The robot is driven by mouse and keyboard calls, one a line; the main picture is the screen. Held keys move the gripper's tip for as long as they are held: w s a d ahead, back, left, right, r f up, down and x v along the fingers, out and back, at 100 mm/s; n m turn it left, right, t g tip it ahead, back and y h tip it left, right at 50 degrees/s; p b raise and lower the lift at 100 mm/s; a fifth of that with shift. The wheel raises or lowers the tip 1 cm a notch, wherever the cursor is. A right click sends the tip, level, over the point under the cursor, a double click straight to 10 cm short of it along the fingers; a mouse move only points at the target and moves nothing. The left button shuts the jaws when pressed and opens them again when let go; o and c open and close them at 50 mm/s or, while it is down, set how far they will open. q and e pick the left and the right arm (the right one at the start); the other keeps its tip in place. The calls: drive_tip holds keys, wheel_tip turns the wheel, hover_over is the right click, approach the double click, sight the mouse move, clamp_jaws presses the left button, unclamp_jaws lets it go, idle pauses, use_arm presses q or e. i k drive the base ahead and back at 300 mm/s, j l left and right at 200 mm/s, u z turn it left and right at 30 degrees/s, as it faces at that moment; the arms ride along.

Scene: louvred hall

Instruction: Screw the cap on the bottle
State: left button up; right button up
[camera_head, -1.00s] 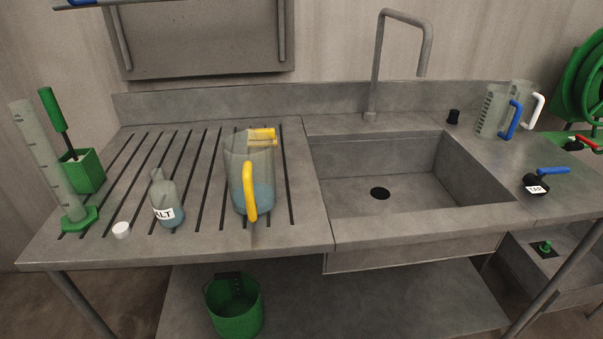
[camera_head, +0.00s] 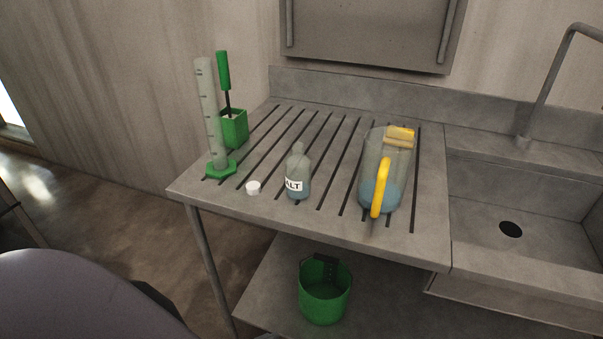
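The bottle (camera_head: 297,173) is clear, holds some bluish liquid and has a white label with the letters "ALT" showing. It stands upright on the slotted drainboard (camera_head: 330,205), with no cap on its neck. A small white cap (camera_head: 253,187) lies on the drainboard just left of the bottle, close to the front edge and apart from it. Neither of my grippers shows in the head view.
A jug (camera_head: 374,172) with a yellow handle and blue liquid stands right of the bottle. A measuring cylinder (camera_head: 211,125) on a green foot and a green brush holder (camera_head: 234,129) stand left. A green bucket (camera_head: 324,291) sits below. The sink (camera_head: 530,195) is at right.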

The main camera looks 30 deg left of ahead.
sight(298, 165)
drive_tip(key=u, duration=1.35)
